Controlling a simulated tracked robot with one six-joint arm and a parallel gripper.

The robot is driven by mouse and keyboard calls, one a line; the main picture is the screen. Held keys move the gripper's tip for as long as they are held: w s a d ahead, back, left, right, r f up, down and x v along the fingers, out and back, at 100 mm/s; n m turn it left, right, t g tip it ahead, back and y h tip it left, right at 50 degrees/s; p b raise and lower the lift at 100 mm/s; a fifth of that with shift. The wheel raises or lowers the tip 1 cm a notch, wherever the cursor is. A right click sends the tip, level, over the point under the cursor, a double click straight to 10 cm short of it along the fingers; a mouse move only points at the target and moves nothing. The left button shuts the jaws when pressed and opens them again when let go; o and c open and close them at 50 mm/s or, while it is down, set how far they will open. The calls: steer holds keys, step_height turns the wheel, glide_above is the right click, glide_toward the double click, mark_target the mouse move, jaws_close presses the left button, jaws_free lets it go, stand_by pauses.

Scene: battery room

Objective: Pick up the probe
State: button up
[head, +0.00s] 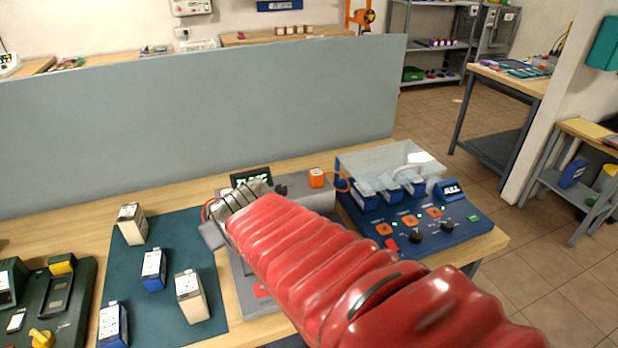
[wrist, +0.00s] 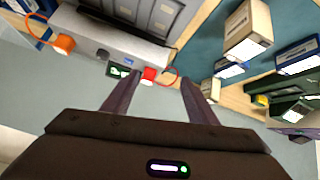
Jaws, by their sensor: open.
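Two probe-like plugs with cables sit on a grey tester. The red one (wrist: 148,76), with a red cable, shows between my fingertips in the wrist view. In the head view it is hidden behind my arm, with only a bit of its red cable showing at the left. The orange one (head: 316,178) stands at the tester's right end; it also shows at the upper left of the wrist view (wrist: 63,43). My gripper (wrist: 160,79) is open and empty, its fingers reaching toward the red one on either side. I cannot tell how far off it is.
The grey tester (wrist: 120,42) has a small green display (wrist: 118,71). A blue charger unit (head: 440,232) with a clear lid stands right. Several batteries stand on a dark green mat (head: 130,265) at left. A grey screen (head: 200,125) runs behind the bench.

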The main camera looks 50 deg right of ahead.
steer(key=w+d+m+h, duration=0.1)
steer(key=d+h, duration=0.1)
steer(key=d, duration=0.7)
steer(key=m+t+h, duration=0.2)
steer(key=t, duration=0.4)
glide_toward(319, 177)
steer(key=shift+v, duration=0.85)
steer(key=shift+r, duration=0.15)
steer(key=shift+g, duration=0.3)
steer(key=x, duration=0.8)
steer(key=shift+w+d, duration=0.1)
steer(key=shift+w, duration=0.25)
steer(key=shift+w, duration=0.1)
